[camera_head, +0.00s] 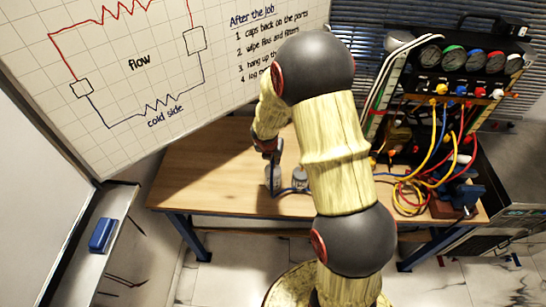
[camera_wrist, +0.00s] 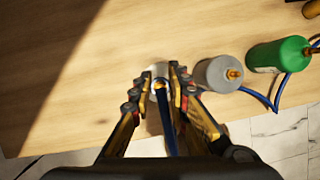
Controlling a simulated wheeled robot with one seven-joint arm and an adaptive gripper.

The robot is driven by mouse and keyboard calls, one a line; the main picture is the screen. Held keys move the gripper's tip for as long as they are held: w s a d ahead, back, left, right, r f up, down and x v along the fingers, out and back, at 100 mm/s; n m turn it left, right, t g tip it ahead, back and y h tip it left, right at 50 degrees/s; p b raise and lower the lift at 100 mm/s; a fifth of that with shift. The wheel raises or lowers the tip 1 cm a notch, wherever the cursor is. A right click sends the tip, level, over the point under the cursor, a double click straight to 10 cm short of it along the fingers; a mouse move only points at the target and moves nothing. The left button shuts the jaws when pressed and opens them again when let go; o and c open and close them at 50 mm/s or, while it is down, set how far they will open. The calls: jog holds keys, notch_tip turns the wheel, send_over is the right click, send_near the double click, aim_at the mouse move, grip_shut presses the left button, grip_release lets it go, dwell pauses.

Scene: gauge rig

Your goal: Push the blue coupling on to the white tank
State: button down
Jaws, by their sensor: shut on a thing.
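My gripper (camera_wrist: 160,76) is shut on the blue coupling (camera_wrist: 160,88), which shows as a small blue piece with a yellow end between the fingers. A blue hose runs from it toward the wrist. A pale tank, which I take as the white tank (camera_wrist: 156,68), stands directly beneath the fingers and is mostly hidden by them. In the head view my gripper (camera_head: 268,150) points down over this tank (camera_head: 272,179). I cannot tell whether the coupling touches the tank's fitting or is seated on it.
A grey tank (camera_wrist: 213,75) with a brass fitting stands close at the right, then a green tank (camera_wrist: 278,54). A blue hose (camera_wrist: 258,97) lies by them. The wooden bench (camera_head: 200,182) is clear at left. A rig with hoses (camera_head: 440,130) stands at right.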

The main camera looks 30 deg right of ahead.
jog(key=shift+f+b, duration=0.5)
jog(key=shift+f, duration=0.2)
dwell(0.6)
jog(key=c, duration=1.9)
grip_release()
jog(key=shift+o, duration=0.9)
jog(key=o, duration=0.4)
jog(key=v, duration=1.2)
